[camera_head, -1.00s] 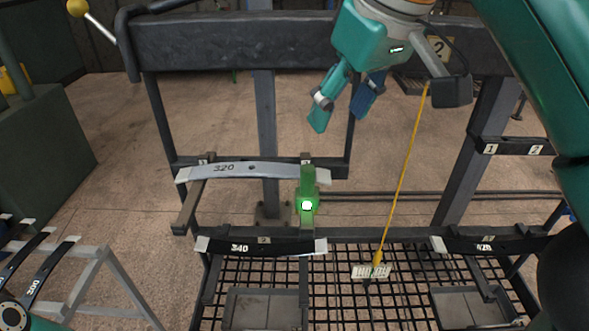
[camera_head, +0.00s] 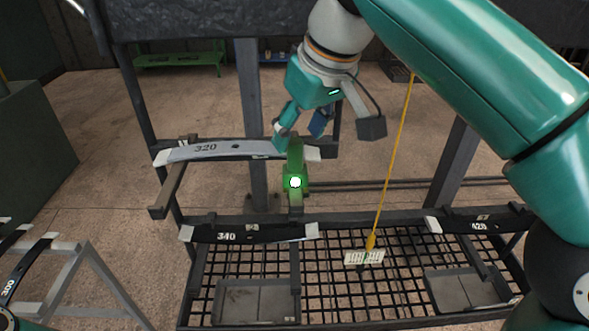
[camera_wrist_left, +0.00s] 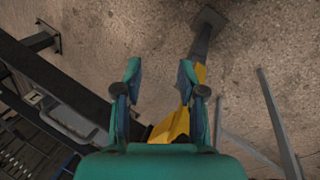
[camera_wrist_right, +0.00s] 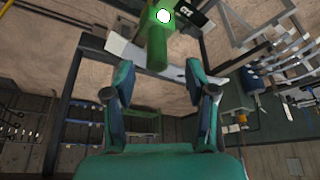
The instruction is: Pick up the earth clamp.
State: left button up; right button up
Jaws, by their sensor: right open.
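The earth clamp (camera_head: 294,165) is a bright green upright piece with a white glowing spot. In the head view it is at the rack post by the right end of the spring marked 320. My right gripper (camera_head: 298,132) is open, with its fingers pointing down just above the clamp's top; I see no contact. In the right wrist view the clamp (camera_wrist_right: 157,48) shows beyond and between the parted fingertips. My left gripper (camera_wrist_left: 160,72) is open and empty in its wrist view, with a yellow bar (camera_wrist_left: 180,125) behind the fingers.
The spring marked 320 (camera_head: 205,149) lies beside the clamp, with the spring 340 (camera_head: 250,233) below it. A yellow cord (camera_head: 395,150) hangs to a white tag (camera_head: 364,258) over the black grid. The spring 420 (camera_head: 470,224) is at the right.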

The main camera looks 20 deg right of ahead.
aim_at(298, 138)
jog(key=x, duration=0.4)
jog(key=shift+w+d+f+b, duration=0.1)
jog(key=shift+w+d+b, duration=0.05)
jog(key=shift+b, duration=0.15)
grip_shut()
